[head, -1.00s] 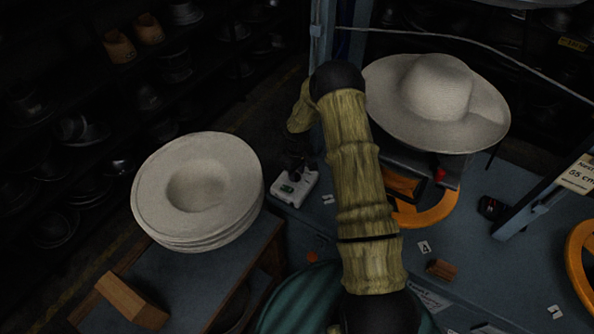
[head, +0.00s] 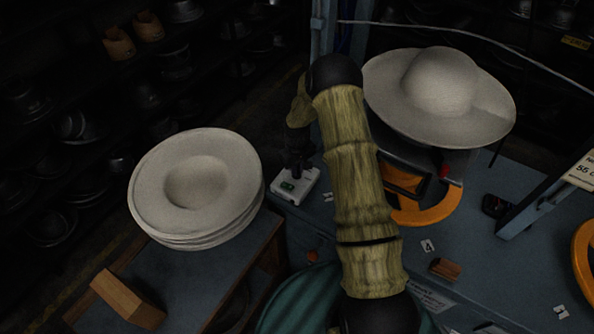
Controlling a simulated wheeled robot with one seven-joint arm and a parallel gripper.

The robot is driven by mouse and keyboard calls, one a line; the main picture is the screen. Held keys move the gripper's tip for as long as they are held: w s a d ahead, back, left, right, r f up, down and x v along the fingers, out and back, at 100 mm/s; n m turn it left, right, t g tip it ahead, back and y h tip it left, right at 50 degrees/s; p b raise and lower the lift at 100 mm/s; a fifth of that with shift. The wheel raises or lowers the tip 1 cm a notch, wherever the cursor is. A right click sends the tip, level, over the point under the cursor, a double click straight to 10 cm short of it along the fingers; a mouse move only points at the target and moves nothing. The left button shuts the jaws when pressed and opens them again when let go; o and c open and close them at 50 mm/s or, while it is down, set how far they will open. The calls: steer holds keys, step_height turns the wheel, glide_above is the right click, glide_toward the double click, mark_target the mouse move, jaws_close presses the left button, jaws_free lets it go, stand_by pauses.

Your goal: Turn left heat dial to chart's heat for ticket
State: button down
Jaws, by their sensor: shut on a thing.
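A small white control box (head: 295,187) with a green display stands on the blue-grey bench, left of my arm. My gripper (head: 297,174) is dark and points down onto the top of this box. It is shut on the box's dial, which the fingers hide, so its setting cannot be read. A sign (head: 583,172) at the right edge is cut off; "55" shows on it. A small card marked 4 (head: 428,246) lies on the bench. A paper sheet (head: 432,296) lies near the front, partly hidden and too small to read.
A pale wide-brimmed hat (head: 440,95) sits on the press behind my arm, above an orange ring (head: 430,214). A stack of pale hats (head: 196,187) stands on a side table at left with a wooden block (head: 128,300). A blue post (head: 322,40) rises behind my gripper.

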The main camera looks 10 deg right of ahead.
steer(key=m+b, duration=0.2)
steer(key=m, duration=0.3)
steer(key=shift+a+b, duration=0.1)
steer(key=shift+b, duration=0.3)
steer(key=c, duration=1.5)
jaws_free()
steer(key=shift+r, duration=0.1)
step_height(320, 180, up, 17)
steer(key=b, duration=0.3)
steer(key=shift+r, duration=0.15)
steer(key=shift+s, duration=0.1)
